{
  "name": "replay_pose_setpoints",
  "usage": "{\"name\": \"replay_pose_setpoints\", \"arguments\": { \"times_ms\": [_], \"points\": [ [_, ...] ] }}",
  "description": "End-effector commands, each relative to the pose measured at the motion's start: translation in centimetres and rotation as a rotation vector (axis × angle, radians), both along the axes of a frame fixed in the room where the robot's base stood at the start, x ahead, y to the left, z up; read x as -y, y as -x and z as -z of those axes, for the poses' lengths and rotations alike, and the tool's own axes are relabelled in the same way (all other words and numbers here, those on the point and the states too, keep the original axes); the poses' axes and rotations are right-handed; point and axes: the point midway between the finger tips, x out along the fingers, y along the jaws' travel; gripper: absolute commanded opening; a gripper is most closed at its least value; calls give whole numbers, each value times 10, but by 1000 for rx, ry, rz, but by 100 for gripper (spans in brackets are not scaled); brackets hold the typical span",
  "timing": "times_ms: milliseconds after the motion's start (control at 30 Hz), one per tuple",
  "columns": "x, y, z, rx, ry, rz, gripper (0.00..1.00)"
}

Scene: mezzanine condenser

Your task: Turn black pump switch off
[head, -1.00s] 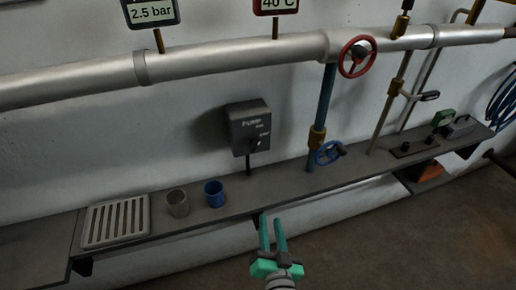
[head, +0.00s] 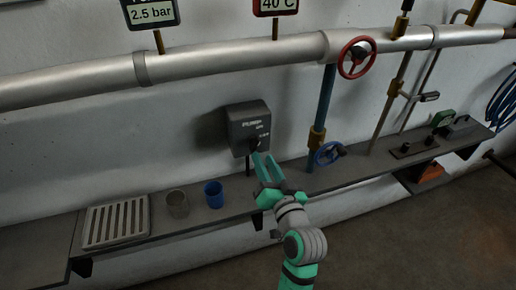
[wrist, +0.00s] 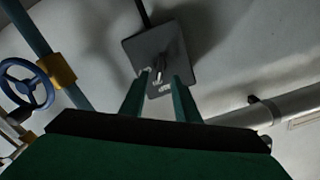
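The black pump switch box (head: 246,120) is on the wall above the shelf, with "PUMP" lettering on its front. Its small lever (wrist: 160,64) shows in the wrist view, where the box looks upside down. In the head view the lever is partly hidden by my fingertips. My gripper (head: 264,160) is in front of the lower right part of the box, with its two teal fingers apart and nothing held. In the wrist view the fingertips (wrist: 160,76) appear on either side of the lever; whether they touch it I cannot tell.
A blue cup (head: 213,194), a grey cup (head: 178,203) and a slotted grate (head: 116,222) are on the shelf to the left. A blue valve wheel (head: 328,153) is to the right. A red valve wheel (head: 357,57) is on the large pipe (head: 240,60) above.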

Motion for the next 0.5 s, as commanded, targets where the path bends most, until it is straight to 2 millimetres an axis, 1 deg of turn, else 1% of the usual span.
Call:
{"name": "replay_pose_setpoints", "arguments": {
  "times_ms": [33,100,233,400,500],
  "points": [
    [-4,-10,-1,2,1,-3,29],
    [-7,-21,-1,2,0,-1,29],
    [-14,-40,-1,1,0,-2,29],
    [-18,-55,0,0,0,0,29],
    [-20,-59,-1,2,1,0,29]
  ]
}}
